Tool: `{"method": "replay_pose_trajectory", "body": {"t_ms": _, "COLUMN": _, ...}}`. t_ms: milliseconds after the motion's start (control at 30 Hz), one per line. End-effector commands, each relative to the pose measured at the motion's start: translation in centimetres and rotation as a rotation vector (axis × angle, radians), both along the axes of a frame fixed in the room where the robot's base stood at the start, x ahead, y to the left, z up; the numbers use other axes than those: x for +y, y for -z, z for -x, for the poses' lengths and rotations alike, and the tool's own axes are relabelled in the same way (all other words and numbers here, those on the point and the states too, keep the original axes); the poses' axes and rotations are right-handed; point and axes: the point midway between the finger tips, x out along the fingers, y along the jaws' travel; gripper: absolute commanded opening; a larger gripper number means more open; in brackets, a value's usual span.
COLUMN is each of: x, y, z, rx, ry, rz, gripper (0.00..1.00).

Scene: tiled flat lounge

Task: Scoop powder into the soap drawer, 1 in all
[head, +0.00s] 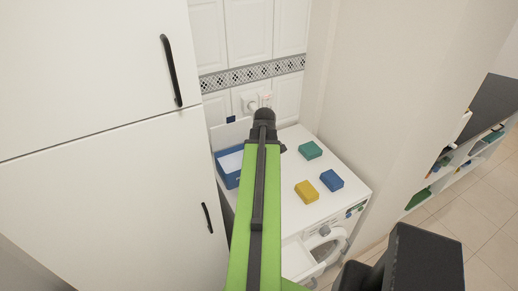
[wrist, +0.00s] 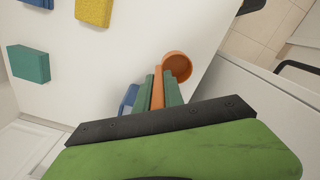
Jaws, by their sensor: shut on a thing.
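My gripper (wrist: 160,88) is shut on the handle of an orange scoop (wrist: 177,66) in the wrist view. The scoop's round cup is just past the fingertips, above the white machine top; I cannot tell whether it holds powder. A blue box (head: 229,177) with white contents stands at the left of the machine top in the head view, partly behind my arm. A blue edge (wrist: 128,99) beside my fingers in the wrist view looks like this box. A white tray at the machine's front left, apparently the pulled-out soap drawer (head: 298,259), is partly hidden by my arm.
Green (head: 310,150), yellow (head: 307,191) and blue (head: 332,180) blocks lie on the washing machine top (head: 287,220). The machine's round door (head: 326,247) is below. A tall white cabinet (head: 100,190) stands left and a wall (head: 375,100) right.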

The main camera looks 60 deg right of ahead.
Motion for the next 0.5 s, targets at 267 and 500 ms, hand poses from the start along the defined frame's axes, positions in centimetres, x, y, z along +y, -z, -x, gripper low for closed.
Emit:
{"method": "replay_pose_trajectory", "body": {"t_ms": 267, "x": -1.4, "y": -4.5, "z": -2.3, "rx": 0.000, "ry": 0.516, "rz": 0.000, "gripper": 0.00}}
{"method": "replay_pose_trajectory", "body": {"t_ms": 500, "x": -1.5, "y": -4.3, "z": -2.6, "rx": 0.000, "ry": 0.572, "rz": 0.000, "gripper": 0.00}}
